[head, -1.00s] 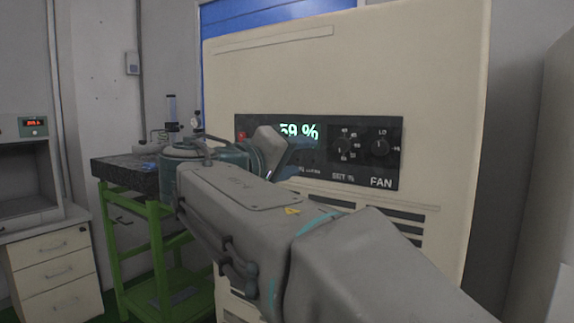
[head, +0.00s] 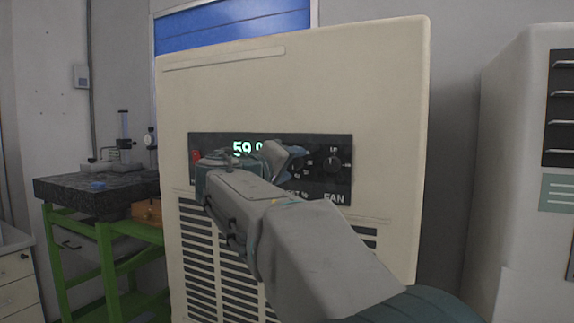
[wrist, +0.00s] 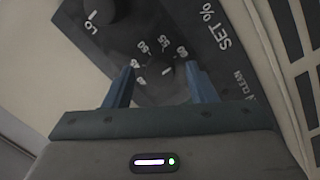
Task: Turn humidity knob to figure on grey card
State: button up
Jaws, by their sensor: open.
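The black control panel (head: 342,190) is on the front of a cream cabinet. Its green display (head: 242,148) starts with 59; my gripper covers the rest. The humidity knob (wrist: 163,88), by the SET % label, is dark and shows between my fingers in the wrist view, ringed by white figures, among them 50, 55 and 60. My gripper (wrist: 157,76) is open, one finger on each side of the knob; I cannot tell whether they touch it. In the head view my gripper (head: 290,158) hides most of this knob. I make out no grey card with a readable figure.
The FAN knob (head: 333,163) sits right of the humidity knob, close to my gripper. A red switch (head: 196,157) is at the panel's left. A dark slab on a green stand (head: 52,250) stands left, another pale cabinet (head: 510,170) right, with a gap between the cabinets.

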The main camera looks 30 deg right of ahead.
jog(key=shift+c, duration=0.3)
jog(key=c, duration=0.9)
jog(key=shift+n, duration=0.4)
jog(key=n, duration=0.3)
jog(key=shift+f+n+b, duration=0.1)
jog(key=shift+n+b, duration=0.2)
jog(key=shift+n, duration=0.1)
jog(key=shift+n+t, duration=0.5)
jog(key=shift+n, duration=1.7)
jog(key=o, duration=1)
jog(key=shift+c, duration=0.2)
